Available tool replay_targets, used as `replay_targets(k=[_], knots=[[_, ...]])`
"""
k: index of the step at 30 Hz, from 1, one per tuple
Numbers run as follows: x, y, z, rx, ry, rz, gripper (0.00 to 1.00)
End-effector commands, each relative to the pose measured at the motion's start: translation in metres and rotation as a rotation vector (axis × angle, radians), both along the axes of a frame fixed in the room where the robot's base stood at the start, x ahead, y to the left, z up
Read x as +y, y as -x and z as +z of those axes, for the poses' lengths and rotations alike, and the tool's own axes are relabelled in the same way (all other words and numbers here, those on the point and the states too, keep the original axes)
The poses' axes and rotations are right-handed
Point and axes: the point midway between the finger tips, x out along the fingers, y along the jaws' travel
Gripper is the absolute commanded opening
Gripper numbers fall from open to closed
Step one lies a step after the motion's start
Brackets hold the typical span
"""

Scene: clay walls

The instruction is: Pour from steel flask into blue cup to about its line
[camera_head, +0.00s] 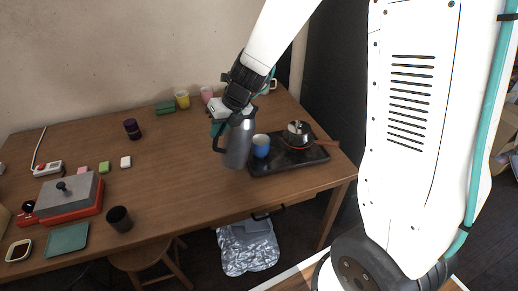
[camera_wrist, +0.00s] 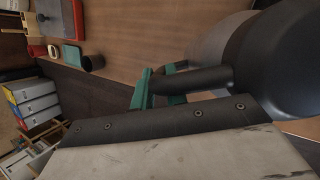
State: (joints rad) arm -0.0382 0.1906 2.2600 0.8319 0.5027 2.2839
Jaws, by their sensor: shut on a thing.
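The steel flask (camera_head: 238,145) is a tall grey vessel with a dark handle. It looks upright, just left of the blue cup, in the head view. My gripper (camera_head: 219,128) is shut on its handle; in the wrist view the green fingers (camera_wrist: 160,88) close around the dark handle, and the flask's body (camera_wrist: 225,50) fills the upper right. The blue cup (camera_head: 261,149) stands at the left end of a black tray, its rim lighter inside. The cup's line and its contents cannot be made out. No stream shows between flask and cup.
The black tray (camera_head: 262,169) also holds a dark pot (camera_head: 297,135) with a wooden handle. Yellow (camera_head: 182,99) and pink (camera_head: 207,94) cups stand at the back. A black cup (camera_head: 119,218) and a red-grey press (camera_head: 69,196) are at left. The table's middle is clear.

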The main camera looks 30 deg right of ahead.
Motion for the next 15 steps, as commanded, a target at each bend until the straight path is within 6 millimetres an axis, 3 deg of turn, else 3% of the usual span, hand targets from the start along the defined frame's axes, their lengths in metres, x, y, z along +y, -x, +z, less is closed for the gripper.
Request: replay_targets(k=[15], knots=[[-0.0011,-0.0011,0.0071,0.018,-0.073,-0.001,0.0]])
